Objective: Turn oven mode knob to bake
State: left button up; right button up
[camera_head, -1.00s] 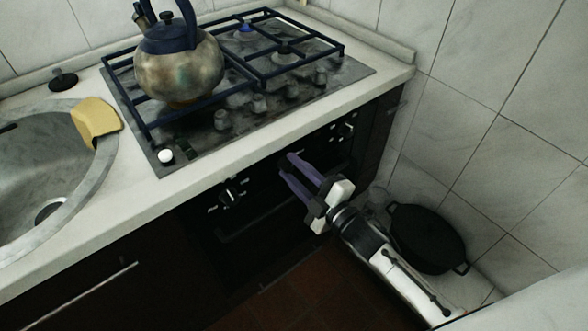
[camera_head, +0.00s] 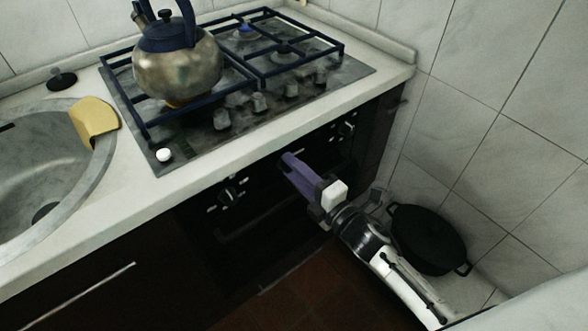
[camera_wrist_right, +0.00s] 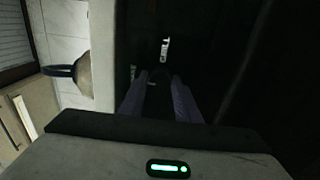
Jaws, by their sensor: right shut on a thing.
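The black oven front (camera_head: 265,205) lies under the counter, with a row of control knobs along its top. One knob (camera_head: 229,194) shows left of my right gripper and another (camera_head: 346,129) shows to its right. My right gripper (camera_head: 288,160), with purple fingers, reaches the panel between these two and is shut on a dark knob. In the right wrist view this knob (camera_wrist_right: 159,76) shows faintly between the fingertips, with white markings near it. Its pointer and setting are too dark to read. The left gripper is not in view.
A kettle (camera_head: 178,65) stands on the gas hob (camera_head: 215,128) above the oven. A sink (camera_head: 45,180) with a yellow cloth (camera_head: 95,118) is at left. A black pot (camera_head: 428,238) sits at right, close to my right arm, near the tiled wall.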

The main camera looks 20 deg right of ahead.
jog(key=o, duration=1)
jog(key=v, duration=1)
jog(key=shift+s, duration=0.2)
jog(key=s+a+f+m+g+h, duration=0.1)
jog(key=s+f+m+g, duration=0.1)
jog(key=s+f+m, duration=0.3)
jog(key=s+a+f+m+g+h, duration=0.1)
jog(key=s+f+m+g, duration=0.2)
jog(key=s+f+m, duration=0.2)
jog(key=s+a+f+m+g+h+p, duration=0.1)
jog(key=s+a+f+m+g, duration=0.1)
jog(key=s+m, duration=0.4)
notch_tip(320, 180, down, 3)
jog(key=shift+s+r+m+g+h, duration=0.1)
jog(key=shift+m+g+h, duration=0.4)
jog(key=shift+m, duration=1.5)
